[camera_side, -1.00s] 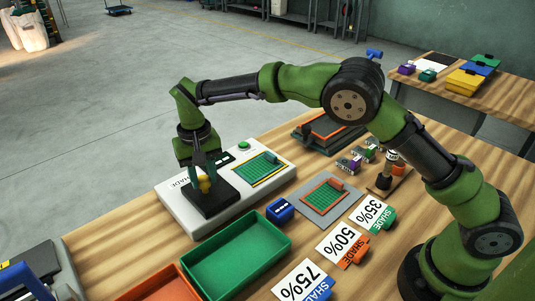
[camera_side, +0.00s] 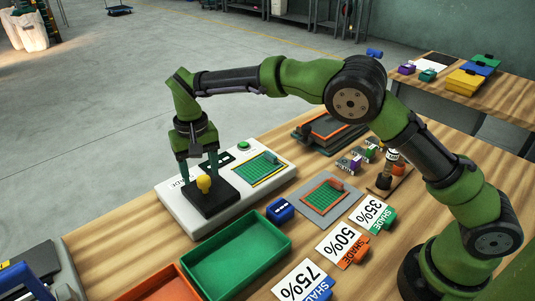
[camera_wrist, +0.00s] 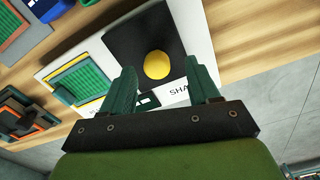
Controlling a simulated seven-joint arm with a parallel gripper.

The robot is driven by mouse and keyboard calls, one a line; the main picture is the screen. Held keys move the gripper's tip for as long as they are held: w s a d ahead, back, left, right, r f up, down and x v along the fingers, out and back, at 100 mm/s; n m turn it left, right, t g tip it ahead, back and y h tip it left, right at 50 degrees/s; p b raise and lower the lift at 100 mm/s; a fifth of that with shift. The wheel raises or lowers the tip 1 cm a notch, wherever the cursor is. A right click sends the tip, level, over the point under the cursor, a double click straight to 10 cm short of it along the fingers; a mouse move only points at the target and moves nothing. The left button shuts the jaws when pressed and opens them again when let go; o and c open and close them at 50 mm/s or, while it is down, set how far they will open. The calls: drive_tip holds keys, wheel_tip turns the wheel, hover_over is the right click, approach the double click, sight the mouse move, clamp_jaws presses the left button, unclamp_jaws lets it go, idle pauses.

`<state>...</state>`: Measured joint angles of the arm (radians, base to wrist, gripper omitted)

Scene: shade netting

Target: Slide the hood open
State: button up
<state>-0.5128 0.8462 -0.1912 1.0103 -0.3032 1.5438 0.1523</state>
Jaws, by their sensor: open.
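The hood (camera_side: 222,201) is a flat black cover with a yellow knob (camera_side: 204,184). It sits on the left end of a white device (camera_side: 176,216) marked SHADE. The device's right part carries a green mesh in a yellow frame (camera_side: 258,168), uncovered. My gripper (camera_side: 198,172) points down over the hood, its fingers spread and empty, just behind and above the knob. In the wrist view the hood (camera_wrist: 130,35) and knob (camera_wrist: 157,65) lie beyond the open fingertips (camera_wrist: 160,70), and no finger visibly touches the knob.
A green tray (camera_side: 237,262) and an orange tray (camera_side: 165,285) stand in front of the device. A blue block (camera_side: 280,210) and a grey plate with another mesh (camera_side: 322,200) lie to the right. Shade cards (camera_side: 345,245) line the near side. A green button (camera_side: 244,145) sits at the device's back.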

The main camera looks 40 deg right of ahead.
sight(201, 178)
wheel_tip(201, 178, up, 15)
idle(0.4)
drive_tip(key=s+d+t+y, duration=0.15)
drive_tip(key=s+d, duration=0.35)
drive_tip(key=d, duration=0.6)
drive_tip(key=s+d+f+t, duration=0.1)
drive_tip(key=s+d, duration=0.3)
drive_tip(key=s, duration=0.7)
drive_tip(key=s+d+f+m+t, duration=0.1)
drive_tip(key=s+d+t, duration=0.3)
drive_tip(key=s, duration=0.7)
drive_tip(key=shift+d+t, duration=0.15)
drive_tip(key=shift+t, duration=0.2)
